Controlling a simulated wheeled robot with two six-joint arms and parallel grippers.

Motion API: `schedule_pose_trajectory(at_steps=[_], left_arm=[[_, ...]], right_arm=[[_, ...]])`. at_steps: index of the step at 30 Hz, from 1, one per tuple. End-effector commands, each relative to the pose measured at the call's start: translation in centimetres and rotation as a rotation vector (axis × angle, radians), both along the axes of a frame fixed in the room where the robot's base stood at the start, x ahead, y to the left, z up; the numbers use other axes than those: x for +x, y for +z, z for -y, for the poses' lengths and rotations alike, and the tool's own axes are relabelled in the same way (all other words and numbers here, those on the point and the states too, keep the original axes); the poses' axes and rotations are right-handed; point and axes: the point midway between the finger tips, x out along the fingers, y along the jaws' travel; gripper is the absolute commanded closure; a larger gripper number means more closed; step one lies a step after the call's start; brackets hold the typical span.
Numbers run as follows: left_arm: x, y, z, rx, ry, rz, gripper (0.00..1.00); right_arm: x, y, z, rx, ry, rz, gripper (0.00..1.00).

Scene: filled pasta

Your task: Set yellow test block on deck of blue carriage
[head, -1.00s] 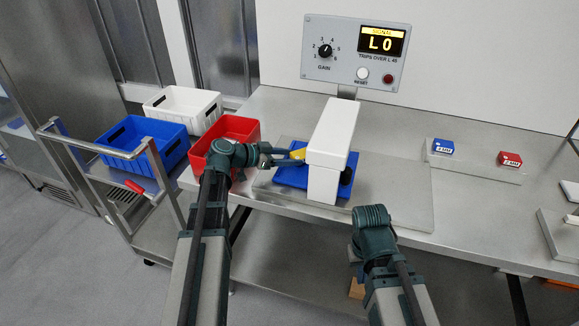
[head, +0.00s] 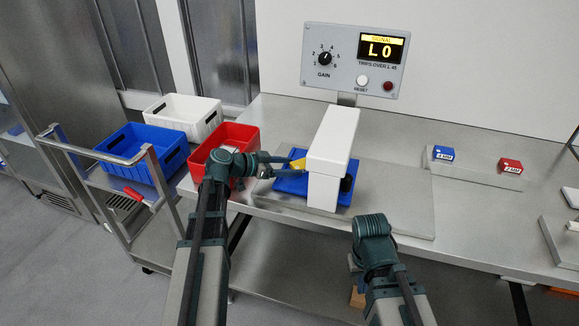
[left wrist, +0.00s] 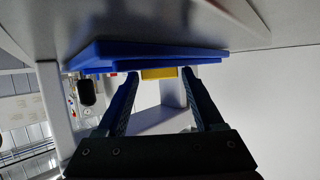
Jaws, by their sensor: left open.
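The blue carriage (head: 290,184) lies on the bench plate under a white arch-shaped housing (head: 333,150). The yellow test block (head: 298,164) is at the carriage's left part, beside the housing. In the left wrist view, which looks inverted, the yellow block (left wrist: 159,73) meets the face of the blue carriage (left wrist: 150,50), so it appears to rest on the deck. My left gripper (head: 289,165) is open, its fingers spread on either side of the block with gaps visible. My right arm is folded at the bench's front edge; its fingers cannot be made out.
A red bin (head: 232,139) stands left of the carriage, near my left wrist. Blue (head: 150,152) and white (head: 190,112) bins sit on a trolley. Blue (head: 443,153) and red (head: 510,166) labelled blocks lie on a strip at right.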

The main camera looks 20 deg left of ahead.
Motion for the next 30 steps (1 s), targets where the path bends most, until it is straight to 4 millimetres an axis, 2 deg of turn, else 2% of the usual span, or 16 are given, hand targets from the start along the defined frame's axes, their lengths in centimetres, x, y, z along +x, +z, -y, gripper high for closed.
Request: schedule_pose_trajectory(at_steps=[6,15,21,30], left_arm=[[-2.9,2.1,-3.0,0.000,0.005,0.000,0.31],[-6.2,4.0,-6.6,0.000,0.003,0.000,0.31],[-7.2,4.4,-7.7,0.000,0.001,0.000,0.31],[-7.4,4.4,-7.9,0.000,0.001,0.000,0.31]], right_arm=[[0.0,2.1,0.0,0.000,0.000,0.000,1.00],[0.0,4.0,0.0,0.000,-0.001,0.000,1.00],[0.0,4.4,0.0,0.000,-0.001,0.000,1.00],[0.0,4.4,0.0,0.000,-0.001,0.000,1.00]])
